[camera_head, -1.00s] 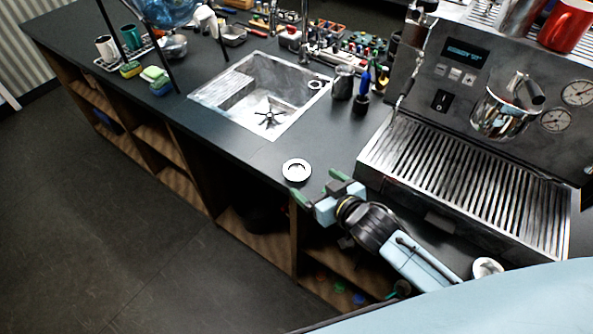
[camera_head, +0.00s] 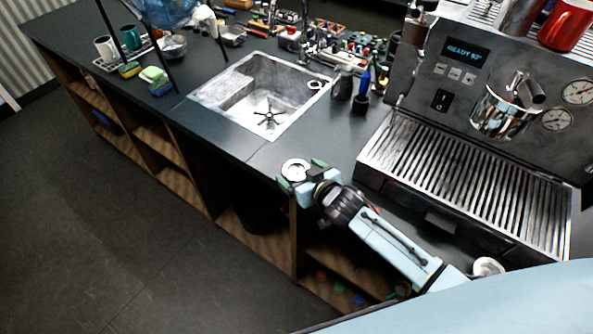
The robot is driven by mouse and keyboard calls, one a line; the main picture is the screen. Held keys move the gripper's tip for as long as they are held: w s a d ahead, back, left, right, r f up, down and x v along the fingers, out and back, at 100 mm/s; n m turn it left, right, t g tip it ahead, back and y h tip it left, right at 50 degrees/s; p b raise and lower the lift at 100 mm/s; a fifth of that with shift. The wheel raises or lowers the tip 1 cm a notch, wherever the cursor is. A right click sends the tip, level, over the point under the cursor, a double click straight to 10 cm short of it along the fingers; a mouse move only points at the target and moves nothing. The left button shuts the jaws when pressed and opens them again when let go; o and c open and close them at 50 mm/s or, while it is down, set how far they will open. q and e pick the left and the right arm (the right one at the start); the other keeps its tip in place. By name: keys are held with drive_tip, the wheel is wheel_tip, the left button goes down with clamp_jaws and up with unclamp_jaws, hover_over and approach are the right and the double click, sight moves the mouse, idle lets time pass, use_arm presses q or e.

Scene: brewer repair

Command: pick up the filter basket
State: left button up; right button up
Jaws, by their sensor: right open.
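The filter basket (camera_head: 295,168) is a small round metal cup with a pale rim. It sits on the dark counter in front of the sink. My right gripper (camera_head: 301,174) is open, with its green-tipped fingers on either side of the basket. One finger is at the basket's left front and the other at its right back. I cannot tell whether the fingers touch it. The gripper body hides part of the basket's near side. My left gripper is not in view.
The espresso machine (camera_head: 470,110) with its slatted drip tray (camera_head: 465,190) stands to the right. The metal sink (camera_head: 235,118) lies behind the basket. A small metal cup (camera_head: 487,267) is near the lower right. The counter's front edge is close to the gripper.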

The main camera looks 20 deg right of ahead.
drive_tip(key=shift+c, duration=0.2)
drive_tip(key=c, duration=1)
